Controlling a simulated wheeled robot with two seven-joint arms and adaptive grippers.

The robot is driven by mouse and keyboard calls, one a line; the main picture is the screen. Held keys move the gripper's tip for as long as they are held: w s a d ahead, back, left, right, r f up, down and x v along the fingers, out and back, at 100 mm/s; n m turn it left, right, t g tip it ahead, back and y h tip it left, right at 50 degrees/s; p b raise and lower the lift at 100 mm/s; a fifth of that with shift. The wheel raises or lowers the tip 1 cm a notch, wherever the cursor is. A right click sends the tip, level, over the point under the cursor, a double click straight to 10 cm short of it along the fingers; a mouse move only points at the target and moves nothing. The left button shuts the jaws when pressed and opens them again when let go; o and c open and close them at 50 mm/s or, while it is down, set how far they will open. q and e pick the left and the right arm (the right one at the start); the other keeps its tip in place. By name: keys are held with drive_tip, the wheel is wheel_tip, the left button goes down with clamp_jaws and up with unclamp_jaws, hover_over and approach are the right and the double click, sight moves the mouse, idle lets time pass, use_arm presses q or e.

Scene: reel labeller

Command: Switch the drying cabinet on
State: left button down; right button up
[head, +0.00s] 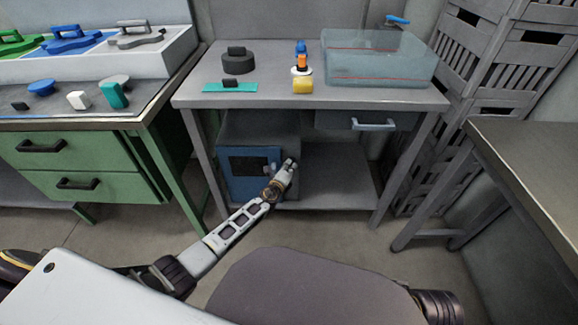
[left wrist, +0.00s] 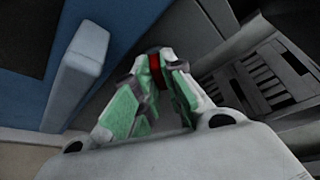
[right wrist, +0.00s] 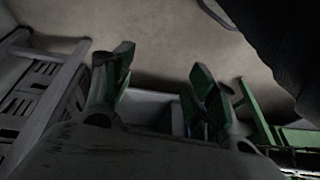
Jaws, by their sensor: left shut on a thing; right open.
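The drying cabinet (head: 285,128) is a grey box with a blue door (head: 232,190) and a dark window, standing on the lower shelf of the middle table. My left gripper (head: 291,165) is at the right part of its front. In the left wrist view my left gripper (left wrist: 155,82) has its green-padded fingertips closed on a small red part (left wrist: 154,70), apparently a switch on the cabinet front; the fingers hide most of it. The pale door handle (left wrist: 82,72) stands just left of the fingers. My right gripper (right wrist: 158,90) is open and empty in the right wrist view.
A glass-like tank (head: 380,62), a dark round weight (head: 238,65) and a yellow roll (head: 302,86) stand on the table above. A drawer handle (head: 373,125) juts out at the right. Stacked grey crates (head: 500,75) stand at right. The shelf right of the cabinet is bare.

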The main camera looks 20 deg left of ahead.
use_arm(q)
drive_tip(key=shift+r+m+g+p, duration=0.1)
drive_tip(key=shift+m+g+p, duration=0.5)
drive_tip(key=shift+p, duration=1)
drive_tip(key=shift+d+m+y+p, duration=0.1)
drive_tip(key=shift+m+y+p, duration=0.4)
drive_tip(key=shift+p, duration=0.4)
drive_tip(key=shift+m+p, duration=0.7)
drive_tip(key=shift+p, duration=0.25)
drive_tip(key=shift+d+m+g+y+p, duration=0.15)
drive_tip(key=shift+m+g+y+p, duration=0.3)
drive_tip(key=shift+m+y+p, duration=0.6)
drive_tip(key=shift+d+m+g+y+p, duration=0.15)
drive_tip(key=shift+m+g+y+p, duration=0.4)
drive_tip(key=shift+m+p, duration=0.8)
use_arm(e)
drive_tip(key=s+d+f, duration=0.2)
drive_tip(key=d+f, duration=0.1)
drive_tip(key=f, duration=0.8)
drive_tip(key=s+d+f+g+h, duration=0.1)
drive_tip(key=s+d+f, duration=0.1)
drive_tip(key=f, duration=1)
drive_tip(key=shift+d+f+h, duration=0.2)
drive_tip(key=shift+d+h, duration=0.1)
drive_tip(key=shift+d, duration=0.3)
drive_tip(key=shift+s+f, duration=0.1)
drive_tip(key=shift+f, duration=0.05)
